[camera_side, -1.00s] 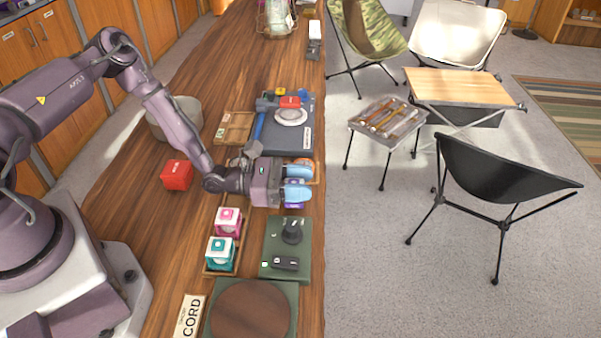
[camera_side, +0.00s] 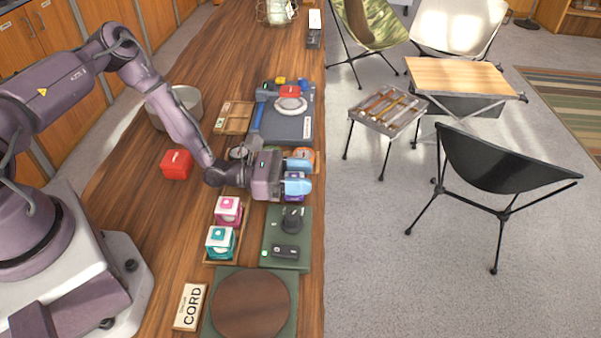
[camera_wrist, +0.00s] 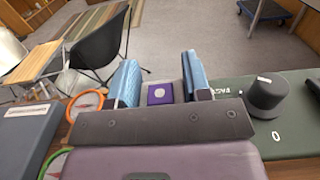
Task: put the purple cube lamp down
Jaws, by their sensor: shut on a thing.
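The purple cube lamp (camera_wrist: 160,94) shows between the two blue fingers of my gripper (camera_wrist: 161,84) in the wrist view, with a white mark on its top. In the side view my gripper (camera_side: 299,177) is shut on the lamp (camera_side: 294,197), near the right edge of the wooden counter. The fingers hide much of the lamp there. I cannot tell whether its base touches the surface below. An orange round thing (camera_side: 303,155) lies just beyond the fingers; it shows as an orange ring (camera_wrist: 86,103) in the wrist view.
A pink cube lamp (camera_side: 228,210) and a teal one (camera_side: 220,242) sit in a wooden tray (camera_side: 207,257). A green board with a dark knob (camera_side: 292,218) is close in front. A red cube (camera_side: 176,164) stands left. A grey-blue board (camera_side: 286,128) lies behind.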

